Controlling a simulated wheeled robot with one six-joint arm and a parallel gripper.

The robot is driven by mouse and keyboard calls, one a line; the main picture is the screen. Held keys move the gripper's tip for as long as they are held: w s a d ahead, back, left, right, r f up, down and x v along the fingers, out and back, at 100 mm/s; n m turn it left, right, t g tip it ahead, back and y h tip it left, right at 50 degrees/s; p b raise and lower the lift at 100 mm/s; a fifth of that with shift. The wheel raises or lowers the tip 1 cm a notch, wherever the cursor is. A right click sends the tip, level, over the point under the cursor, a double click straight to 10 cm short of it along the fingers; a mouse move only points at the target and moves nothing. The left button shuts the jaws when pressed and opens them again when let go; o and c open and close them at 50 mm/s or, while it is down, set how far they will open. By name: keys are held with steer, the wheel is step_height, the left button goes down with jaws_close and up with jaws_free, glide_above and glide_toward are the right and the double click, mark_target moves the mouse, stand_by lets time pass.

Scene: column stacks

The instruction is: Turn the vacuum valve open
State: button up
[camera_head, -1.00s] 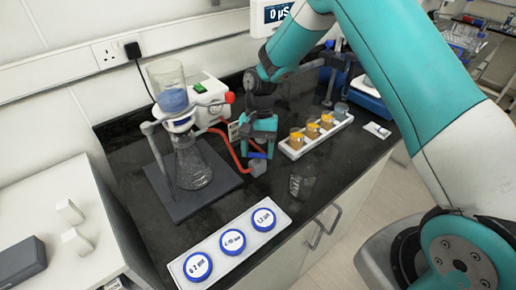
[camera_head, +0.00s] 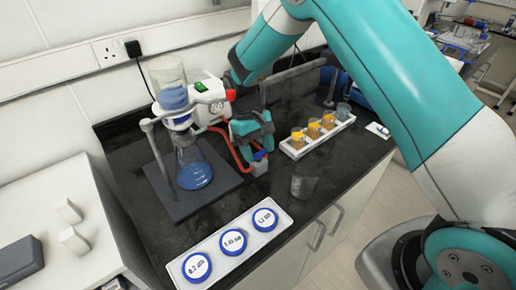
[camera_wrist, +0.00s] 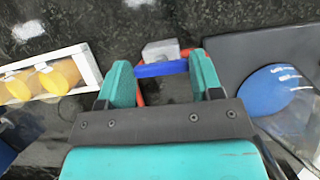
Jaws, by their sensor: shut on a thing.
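The vacuum valve is a small grey block (camera_head: 260,168) with a blue handle (camera_head: 260,156) on the black bench, and a red hose runs to it. In the wrist view the blue handle (camera_wrist: 160,69) spans the space between my two fingertips, in front of the grey block (camera_wrist: 161,50). My gripper (camera_wrist: 163,74) is shut on the handle. In the head view my gripper (camera_head: 256,143) points down at the valve and partly hides it. Left of the valve stand a glass flask (camera_head: 195,174) with blue liquid and a funnel (camera_head: 172,96) above it, also holding blue liquid.
A white rack (camera_head: 325,137) with several amber beakers stands right of my gripper. An empty-looking glass (camera_head: 303,186) stands in front of it. A white tray (camera_head: 216,265) with blue-rimmed discs lies at the front. A white pump (camera_head: 208,96) stands behind.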

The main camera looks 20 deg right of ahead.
stand_by(0.4)
steer(key=o, duration=0.9)
steer(key=v, duration=1.7)
steer(key=shift+a+r, duration=0.2)
